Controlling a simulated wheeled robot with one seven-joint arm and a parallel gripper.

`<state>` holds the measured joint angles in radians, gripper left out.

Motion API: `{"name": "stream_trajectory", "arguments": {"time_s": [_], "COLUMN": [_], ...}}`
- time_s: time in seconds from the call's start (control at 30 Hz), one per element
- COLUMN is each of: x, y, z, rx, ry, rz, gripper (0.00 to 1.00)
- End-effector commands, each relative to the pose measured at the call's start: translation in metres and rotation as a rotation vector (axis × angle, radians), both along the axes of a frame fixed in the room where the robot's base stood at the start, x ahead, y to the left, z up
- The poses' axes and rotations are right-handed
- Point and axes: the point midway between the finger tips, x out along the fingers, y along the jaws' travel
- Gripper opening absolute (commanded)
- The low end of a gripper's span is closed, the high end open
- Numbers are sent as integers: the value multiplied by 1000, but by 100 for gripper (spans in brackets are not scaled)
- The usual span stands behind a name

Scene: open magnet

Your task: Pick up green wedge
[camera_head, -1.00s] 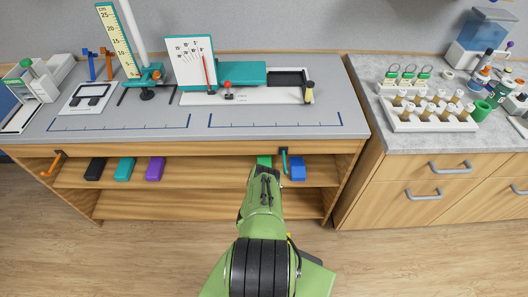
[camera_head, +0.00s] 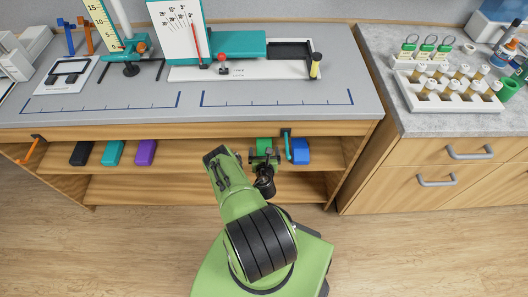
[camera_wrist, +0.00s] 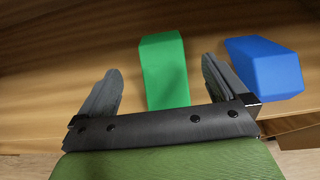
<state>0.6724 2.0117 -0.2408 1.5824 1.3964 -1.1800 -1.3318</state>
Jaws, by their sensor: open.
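The green wedge (camera_wrist: 166,70) lies on the wooden shelf under the bench top. In the wrist view it sits ahead of my gripper (camera_wrist: 160,85), between the lines of its two spread fingers and nearer the right one. My gripper is open, with nothing between its fingers. In the head view my gripper (camera_head: 265,158) is at the shelf's front, and the green wedge (camera_head: 264,144) shows just behind it, partly hidden by it. I cannot tell whether the fingers touch the wedge.
A blue block (camera_wrist: 265,66) lies close on the wedge's right. A teal hooked handle (camera_head: 287,145) hangs from the bench edge beside it. Black (camera_head: 82,152), teal (camera_head: 113,152) and purple (camera_head: 146,152) blocks lie farther left on the shelf. The bench top overhangs the shelf.

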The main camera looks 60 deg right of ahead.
Motion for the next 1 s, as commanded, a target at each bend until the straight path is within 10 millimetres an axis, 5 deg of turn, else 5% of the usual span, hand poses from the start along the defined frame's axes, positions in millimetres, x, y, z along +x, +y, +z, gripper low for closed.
{"name": "stream_trajectory", "arguments": {"time_s": [1.0], "x": [33], "y": [-64], "z": [-31], "rx": [0], "ry": [-4], "rz": [0], "gripper": [100]}}
